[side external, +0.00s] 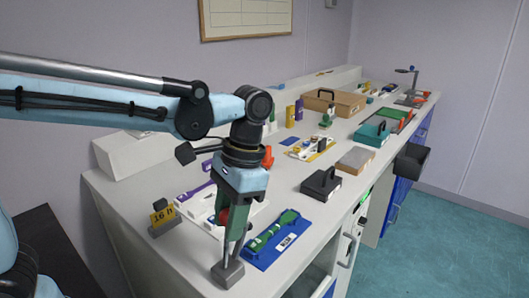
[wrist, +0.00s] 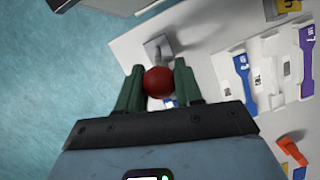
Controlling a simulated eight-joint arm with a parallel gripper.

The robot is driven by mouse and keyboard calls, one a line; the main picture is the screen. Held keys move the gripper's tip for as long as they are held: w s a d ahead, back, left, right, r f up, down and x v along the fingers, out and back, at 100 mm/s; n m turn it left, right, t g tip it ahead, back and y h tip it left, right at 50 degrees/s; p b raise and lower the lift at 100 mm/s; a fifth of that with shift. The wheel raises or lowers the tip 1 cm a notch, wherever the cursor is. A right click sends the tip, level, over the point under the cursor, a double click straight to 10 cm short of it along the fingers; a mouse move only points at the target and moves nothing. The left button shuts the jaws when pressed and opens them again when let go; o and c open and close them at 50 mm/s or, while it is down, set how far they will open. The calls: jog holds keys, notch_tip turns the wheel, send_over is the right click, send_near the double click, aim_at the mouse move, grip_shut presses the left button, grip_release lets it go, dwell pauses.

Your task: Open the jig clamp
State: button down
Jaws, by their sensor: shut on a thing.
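The clamp shows as a round red knob (wrist: 158,82) and a small grey block (wrist: 158,48) with a thin upright rod. The grey block (side external: 228,273) stands at the front left corner of the bench in the side view. My gripper (wrist: 158,75) has its two green fingers on either side of the red knob and is shut on it. In the side view my gripper (side external: 232,225) points down above the grey block, and its fingers partly cover the red knob (side external: 223,216). Whether the clamp is open cannot be told.
A white holder (wrist: 268,75) with blue and purple pieces lies close by. A blue tray (side external: 262,262) with a green piece is right of the gripper. A yellow "16 h" sign (side external: 163,215) stands to the left. A black box (side external: 321,185) sits farther along. The bench edge is near.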

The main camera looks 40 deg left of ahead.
jog(key=shift+w, duration=0.2)
jog(key=c, duration=0.8)
grip_release()
jog(key=v, duration=1.2)
jog(key=s+a+f+n+t, duration=0.1)
jog(key=a+f+t, duration=0.2)
jog(key=a+f, duration=0.1)
jog(key=s+a+f+n+t, duration=0.1)
jog(key=s+a+f+t, duration=0.1)
jog(key=a+f+t, duration=0.1)
jog(key=s+a+f+n+t, duration=0.1)
jog(key=a+f+t, duration=0.2)
jog(key=f, duration=0.3)
jog(key=shift+s+a+f+t+h, duration=0.2)
jog(key=shift+a, duration=0.25)
jog(key=shift+s+a+f+t+h, duration=0.15)
jog(key=shift+a+f+t+h, duration=0.05)
jog(key=shift+a, duration=0.25)
